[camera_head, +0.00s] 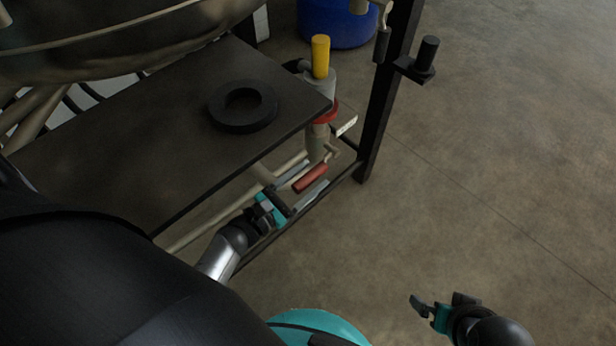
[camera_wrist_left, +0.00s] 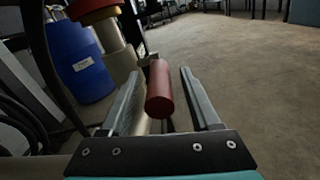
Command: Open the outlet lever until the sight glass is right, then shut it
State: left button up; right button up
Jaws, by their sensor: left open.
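The outlet lever's red grip (camera_head: 311,178) sits low on the pipework below the shelf's right corner. It also shows in the left wrist view (camera_wrist_left: 159,90), end-on between the two fingers. My left gripper (camera_head: 301,184) is open, with one finger on each side of the red grip; I see gaps on both sides in the wrist view. A pale valve body (camera_head: 317,145) with a red collar stands above the lever. I cannot make out a sight glass for sure. My right gripper (camera_head: 437,304) hangs over bare floor at the lower right, away from the lever.
A dark shelf (camera_head: 130,140) carries a black ring (camera_head: 243,106). A yellow handle (camera_head: 320,56) rises at its corner, close to a black frame post (camera_head: 384,100) with a black knob (camera_head: 428,52). A blue drum (camera_head: 338,20) stands behind. The floor at right is clear.

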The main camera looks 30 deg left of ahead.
pick_arm(q)
grip_shut()
dwell(0.4)
dwell(0.9)
